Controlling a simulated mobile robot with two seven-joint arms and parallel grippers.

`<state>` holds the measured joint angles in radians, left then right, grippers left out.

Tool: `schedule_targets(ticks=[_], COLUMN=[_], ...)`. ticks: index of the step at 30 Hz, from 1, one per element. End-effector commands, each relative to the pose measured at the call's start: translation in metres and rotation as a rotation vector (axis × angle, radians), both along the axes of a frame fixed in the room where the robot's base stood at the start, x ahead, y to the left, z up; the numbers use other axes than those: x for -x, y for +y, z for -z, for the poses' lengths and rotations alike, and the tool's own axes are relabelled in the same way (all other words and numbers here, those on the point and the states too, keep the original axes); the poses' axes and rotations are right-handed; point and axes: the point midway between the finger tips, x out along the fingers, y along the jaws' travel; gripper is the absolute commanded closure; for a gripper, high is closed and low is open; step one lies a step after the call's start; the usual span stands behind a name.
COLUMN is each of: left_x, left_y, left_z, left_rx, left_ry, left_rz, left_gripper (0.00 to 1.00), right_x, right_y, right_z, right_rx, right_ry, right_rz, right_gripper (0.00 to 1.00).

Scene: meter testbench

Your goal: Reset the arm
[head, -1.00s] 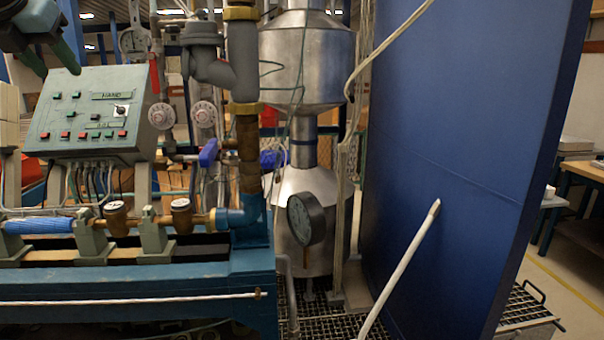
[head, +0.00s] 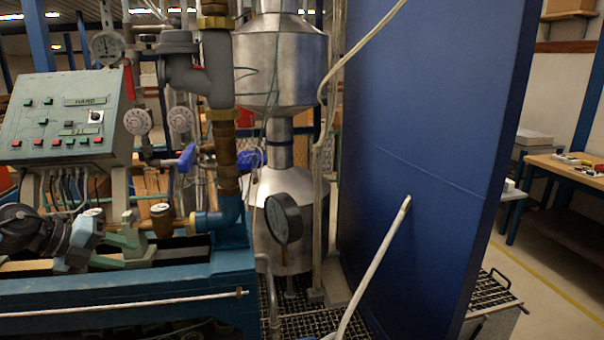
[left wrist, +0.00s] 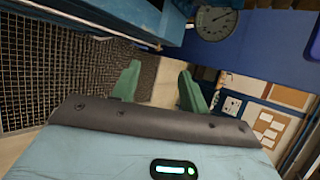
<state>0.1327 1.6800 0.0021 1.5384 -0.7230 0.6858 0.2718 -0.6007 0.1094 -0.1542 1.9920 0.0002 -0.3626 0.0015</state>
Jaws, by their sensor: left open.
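My left gripper (head: 118,250) is low at the left of the head view, in front of the meter bench, with its dark wrist at the left picture edge. Its fingers are hard to separate from the grey-green clamps behind. In the left wrist view the two green fingers (left wrist: 160,88) stand apart with nothing between them, over pale floor and dark grating. My right gripper does not show.
The blue bench (head: 190,288) carries pipes and a brass meter (head: 162,219). A control box (head: 66,118) stands above it. A dial gauge (head: 283,218), steel tank (head: 282,60) and large blue panel (head: 430,130) stand to the right. Floor grating (head: 305,322) lies below.

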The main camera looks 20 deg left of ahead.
Motion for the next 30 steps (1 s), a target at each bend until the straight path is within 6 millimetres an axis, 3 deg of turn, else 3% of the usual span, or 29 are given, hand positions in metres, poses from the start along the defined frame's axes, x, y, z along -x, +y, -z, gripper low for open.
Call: schedule_targets(ticks=[1,6,15,24,30], left_x=[0.006,0.029,0.094,0.181,0.245], left_y=[-0.010,-0.043,-0.108,-0.187,-0.250], left_z=[0.027,0.105,0.218,0.302,0.337], left_rx=[0.088,0.339,0.728,1.038,1.201], left_ry=[0.001,0.010,0.079,0.232,0.383], left_rz=[-0.025,-0.145,-0.464,-0.874,-1.166], left_gripper=[0.55,0.55,0.55,0.55,0.55], right_x=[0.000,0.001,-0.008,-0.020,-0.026], right_y=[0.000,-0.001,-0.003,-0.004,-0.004], right_z=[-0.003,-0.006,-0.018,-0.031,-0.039], right_rx=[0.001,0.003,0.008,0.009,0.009], right_ry=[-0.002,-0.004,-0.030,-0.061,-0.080], right_rz=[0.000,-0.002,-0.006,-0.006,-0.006], right_gripper=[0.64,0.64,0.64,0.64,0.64])
